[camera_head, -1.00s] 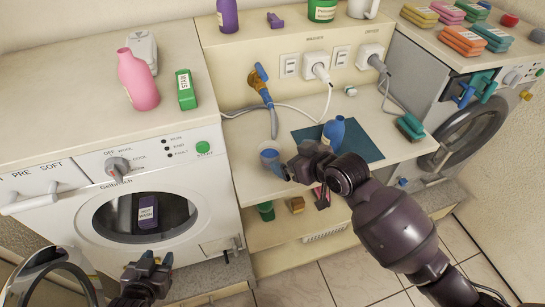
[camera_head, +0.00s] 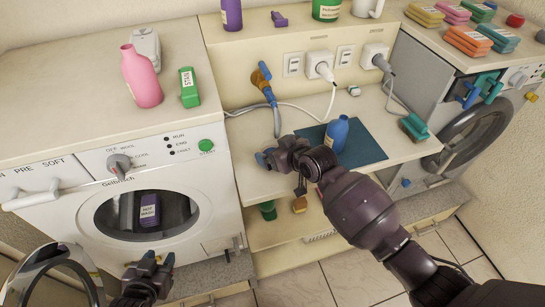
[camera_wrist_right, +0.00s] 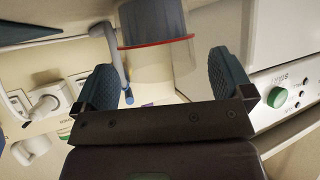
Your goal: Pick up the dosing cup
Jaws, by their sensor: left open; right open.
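The dosing cup shows in the right wrist view (camera_wrist_right: 160,62) as a clear and grey cup with a red band. It lies just ahead of and between the two blue fingers of my right gripper (camera_wrist_right: 160,85), which is open. In the head view my right gripper (camera_head: 268,159) is low over the left part of the middle counter and hides most or all of the cup. I cannot tell whether a finger touches it. My left gripper (camera_head: 151,263) is open and empty in front of the washer.
A blue bottle (camera_head: 336,134) stands on a dark teal mat (camera_head: 365,145) right of my right gripper. A blue-handled tap (camera_head: 262,78) with a grey hose and plugged white cables (camera_head: 320,66) is behind it. A green brush (camera_head: 414,127) lies further right.

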